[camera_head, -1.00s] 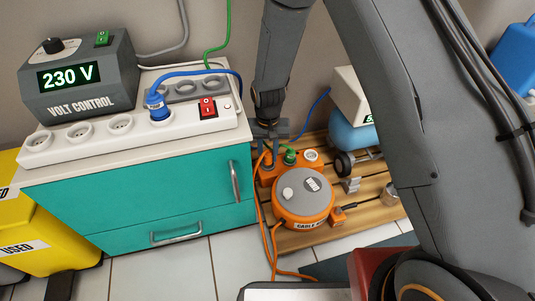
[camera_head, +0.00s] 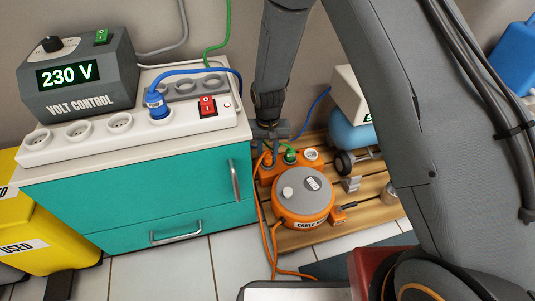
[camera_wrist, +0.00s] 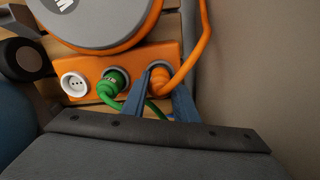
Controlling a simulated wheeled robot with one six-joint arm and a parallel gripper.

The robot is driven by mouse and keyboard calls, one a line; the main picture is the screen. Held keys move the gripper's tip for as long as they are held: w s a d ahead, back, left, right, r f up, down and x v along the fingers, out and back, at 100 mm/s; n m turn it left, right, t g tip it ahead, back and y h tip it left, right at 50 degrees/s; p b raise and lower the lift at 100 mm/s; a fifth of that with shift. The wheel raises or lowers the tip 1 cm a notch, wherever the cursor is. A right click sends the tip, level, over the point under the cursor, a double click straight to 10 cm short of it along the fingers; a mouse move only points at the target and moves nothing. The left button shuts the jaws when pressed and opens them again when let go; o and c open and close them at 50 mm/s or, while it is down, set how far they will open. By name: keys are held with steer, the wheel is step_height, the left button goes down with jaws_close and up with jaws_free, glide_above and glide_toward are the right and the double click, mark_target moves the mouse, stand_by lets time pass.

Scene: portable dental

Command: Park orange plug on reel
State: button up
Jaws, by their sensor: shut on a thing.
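The orange cable reel (camera_head: 303,212) with a grey top stands on the wooden pallet, and its socket block (camera_wrist: 76,64) shows in the wrist view. The orange plug (camera_wrist: 160,76) is at the block's right-hand socket, apparently seated in it; its cable (camera_wrist: 198,45) runs off upward. My gripper (camera_wrist: 159,100) is shut on the orange plug, one blue finger on each side. In the head view my gripper (camera_head: 268,148) reaches down to the block from above. The fingers partly hide the plug.
A green plug (camera_wrist: 113,83) sits in the middle socket, close to my left finger. The left socket (camera_wrist: 75,84) is empty. The teal cabinet (camera_head: 150,205) stands left of the reel, the blue compressor tank (camera_head: 350,135) behind right. A bare wall is close on the right in the wrist view.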

steer(key=shift+f, duration=0.55)
steer(key=o, duration=1.1)
steer(key=shift+o, duration=0.2)
steer(key=shift+r, duration=0.1)
